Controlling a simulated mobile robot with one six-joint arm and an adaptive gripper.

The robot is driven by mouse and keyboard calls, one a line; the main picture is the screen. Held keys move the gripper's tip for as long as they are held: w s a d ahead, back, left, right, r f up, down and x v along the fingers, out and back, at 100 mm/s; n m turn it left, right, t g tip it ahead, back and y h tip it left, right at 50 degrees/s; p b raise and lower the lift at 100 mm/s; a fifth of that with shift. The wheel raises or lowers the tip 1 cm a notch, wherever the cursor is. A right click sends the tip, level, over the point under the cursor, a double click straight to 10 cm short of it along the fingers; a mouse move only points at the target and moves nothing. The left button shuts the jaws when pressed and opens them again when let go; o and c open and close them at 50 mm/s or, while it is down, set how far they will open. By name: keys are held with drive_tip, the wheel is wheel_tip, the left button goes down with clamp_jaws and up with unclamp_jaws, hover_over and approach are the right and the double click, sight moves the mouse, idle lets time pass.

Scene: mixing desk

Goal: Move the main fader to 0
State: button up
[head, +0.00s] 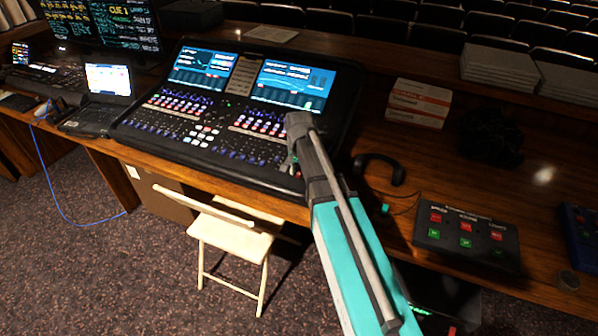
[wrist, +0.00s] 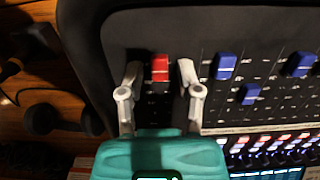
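The mixing desk (head: 135,121) stands on the wooden counter, with two lit screens and rows of faders and buttons. In the wrist view a red fader cap (wrist: 160,68), the only red one among the large caps, sits near the corner of the desk's black panel. My gripper (wrist: 158,72) is open, with one grey finger on each side of the red cap. A gap shows between the cap and each finger; whether the fingers are down at cap height I cannot tell.
Blue fader caps (wrist: 225,66) stand right of the gripper in the wrist view. Headphones (head: 380,168) lie right of the desk, and a button box (head: 467,238) is further right. A laptop (head: 108,84) is at left. A folding chair (head: 232,236) stands in front.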

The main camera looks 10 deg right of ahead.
clamp_jaws()
drive_tip(key=shift+d, duration=0.1)
drive_tip(key=w+d, duration=0.1)
drive_tip(key=w, duration=0.1)
drive_tip(key=w+d, duration=0.3)
drive_tip(key=w, duration=0.1)
drive_tip(key=shift+d+r+p, duration=0.2)
drive_tip(key=shift+r+p, duration=0.2)
drive_tip(key=shift+o, duration=1.6)
unclamp_jaws()
drive_tip(key=shift+s+a, duration=0.1)
drive_tip(key=shift+a, duration=0.05)
